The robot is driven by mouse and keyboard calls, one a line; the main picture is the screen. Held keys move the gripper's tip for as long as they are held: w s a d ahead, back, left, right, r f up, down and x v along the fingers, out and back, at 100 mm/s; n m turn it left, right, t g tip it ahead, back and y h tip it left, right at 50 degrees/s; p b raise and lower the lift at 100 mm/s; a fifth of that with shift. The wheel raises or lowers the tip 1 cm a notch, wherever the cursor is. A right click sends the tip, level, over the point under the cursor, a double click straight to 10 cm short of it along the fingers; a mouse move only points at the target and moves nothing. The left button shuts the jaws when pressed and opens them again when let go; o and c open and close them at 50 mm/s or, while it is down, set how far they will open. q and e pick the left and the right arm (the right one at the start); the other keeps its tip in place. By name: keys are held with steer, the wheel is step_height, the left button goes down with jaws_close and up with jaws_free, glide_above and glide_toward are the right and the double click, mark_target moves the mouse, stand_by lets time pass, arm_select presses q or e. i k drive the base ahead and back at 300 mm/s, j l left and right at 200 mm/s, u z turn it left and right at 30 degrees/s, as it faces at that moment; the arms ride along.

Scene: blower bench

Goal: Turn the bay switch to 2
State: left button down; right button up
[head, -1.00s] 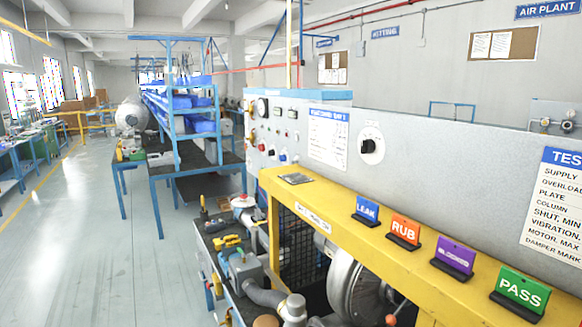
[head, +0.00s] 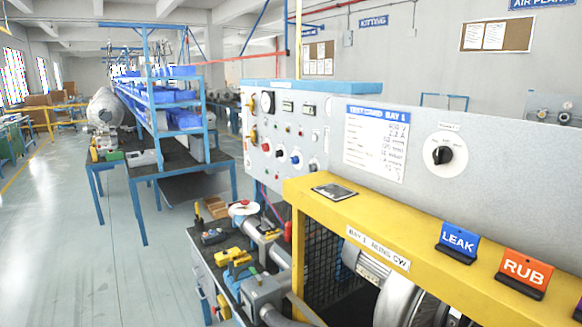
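A black rotary knob on a round white dial (head: 445,153) is on the grey panel (head: 500,165) at the right, above the yellow frame. A small label sits above the dial. It looks like the bay switch, but its markings are too small to read, so I cannot tell its setting. A "Test Card Bay 1" sheet (head: 376,142) hangs left of it. Neither of my grippers is in view.
A yellow frame (head: 330,212) with a blue LEAK sign (head: 457,242) and an orange RUB sign (head: 524,270) runs below the panel. A control box (head: 285,135) with knobs and gauges stands left. Open floor (head: 60,250) lies at the left.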

mark_target(312, 167)
steer(key=i+j, duration=0.8)
steer(key=j, duration=0.2)
